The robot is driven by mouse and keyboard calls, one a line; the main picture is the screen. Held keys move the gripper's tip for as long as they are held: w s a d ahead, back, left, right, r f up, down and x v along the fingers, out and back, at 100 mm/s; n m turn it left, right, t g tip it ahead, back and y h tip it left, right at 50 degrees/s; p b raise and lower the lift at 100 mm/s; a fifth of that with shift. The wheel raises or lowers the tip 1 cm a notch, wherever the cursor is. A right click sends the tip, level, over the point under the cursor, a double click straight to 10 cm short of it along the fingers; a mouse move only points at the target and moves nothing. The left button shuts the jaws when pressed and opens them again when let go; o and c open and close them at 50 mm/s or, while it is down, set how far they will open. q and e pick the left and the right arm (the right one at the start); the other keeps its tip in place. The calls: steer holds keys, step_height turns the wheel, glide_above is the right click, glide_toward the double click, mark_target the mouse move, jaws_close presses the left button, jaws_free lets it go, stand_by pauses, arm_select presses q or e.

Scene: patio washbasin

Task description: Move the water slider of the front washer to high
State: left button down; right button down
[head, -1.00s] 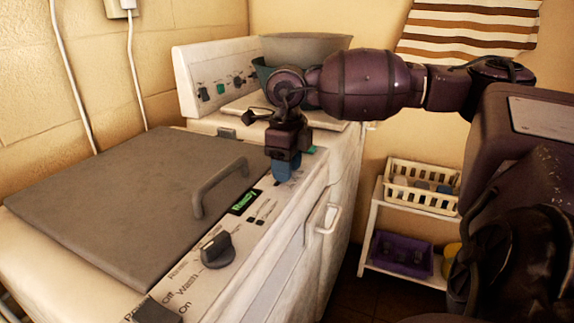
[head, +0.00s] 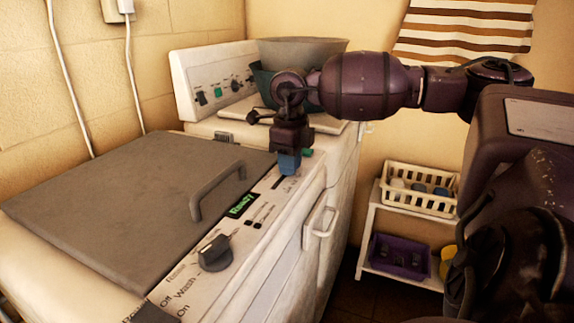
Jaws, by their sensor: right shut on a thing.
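The front washer (head: 120,215) has a grey lid with a handle and a sloping control panel. The panel carries a dark knob (head: 215,254), a lit green "Ready" display (head: 242,205) and a slider track (head: 285,183) towards its far end. My right gripper (head: 288,164), with blue fingertips, points down at the far end of this track. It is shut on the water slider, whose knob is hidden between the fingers. A green button (head: 307,153) shows just beyond the fingertips. My left gripper is out of view.
A second washer (head: 205,90) with its own panel stands behind, with a grey-green tub (head: 300,50) on it. To the right, a white shelf (head: 368,235) holds a cream basket (head: 420,200) and a purple crate (head: 400,265). A washer door handle (head: 322,222) sticks out at the front.

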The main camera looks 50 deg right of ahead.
steer(key=shift+d+r, duration=0.1)
steer(key=shift+d, duration=0.05)
steer(key=c, duration=1)
jaws_free()
steer(key=shift+d, duration=0.15)
steer(key=shift+c, duration=0.2)
steer(key=shift+r, duration=0.25)
step_height(320, 180, up, 10)
steer(key=shift+r, duration=0.1)
